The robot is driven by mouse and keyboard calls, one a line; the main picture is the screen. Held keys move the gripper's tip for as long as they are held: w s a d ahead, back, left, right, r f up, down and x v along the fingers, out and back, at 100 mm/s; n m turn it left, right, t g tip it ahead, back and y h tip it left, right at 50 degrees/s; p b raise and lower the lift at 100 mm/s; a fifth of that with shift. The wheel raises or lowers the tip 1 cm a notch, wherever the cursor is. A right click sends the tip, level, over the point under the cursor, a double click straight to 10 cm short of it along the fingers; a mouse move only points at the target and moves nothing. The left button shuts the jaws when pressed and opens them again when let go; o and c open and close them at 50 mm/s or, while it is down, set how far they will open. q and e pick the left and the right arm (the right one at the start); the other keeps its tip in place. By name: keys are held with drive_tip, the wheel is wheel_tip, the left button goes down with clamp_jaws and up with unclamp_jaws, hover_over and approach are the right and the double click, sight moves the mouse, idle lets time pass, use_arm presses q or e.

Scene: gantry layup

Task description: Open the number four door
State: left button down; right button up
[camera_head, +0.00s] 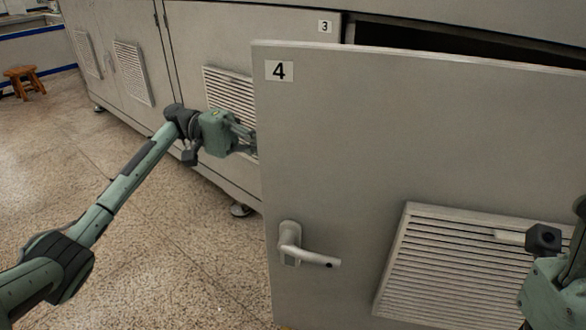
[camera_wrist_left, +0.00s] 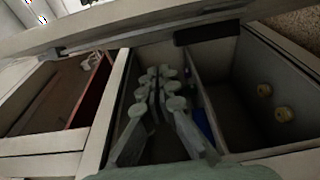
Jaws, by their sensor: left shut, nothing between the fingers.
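The number four door (camera_head: 350,150) is a grey panel with a "4" label (camera_head: 279,71) at its upper left. It stands ajar, swung out from the cabinet, with a dark gap behind its top edge. Its lever handle (camera_head: 300,250) is at the lower left and nothing touches it. My left gripper (camera_head: 248,140) is at the door's left edge, with its tips partly hidden behind the door. In the left wrist view its fingers (camera_wrist_left: 163,105) are shut and empty, in front of the cabinet's interior. My right gripper (camera_head: 535,300) is partly cut off at the lower right, in front of the door; its fingers are not clear.
The cabinet front with a "3" label (camera_head: 325,27) runs behind the door to the left. A louvred vent (camera_head: 440,262) is low on the door. A wooden stool (camera_head: 24,80) stands far left. The speckled floor at left is clear.

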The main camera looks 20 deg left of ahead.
sight(292, 170)
use_arm(q)
drive_tip(key=s+d+b, duration=0.1)
drive_tip(key=s+d, duration=0.3)
drive_tip(key=d, duration=0.1)
drive_tip(key=shift+s, duration=0.3)
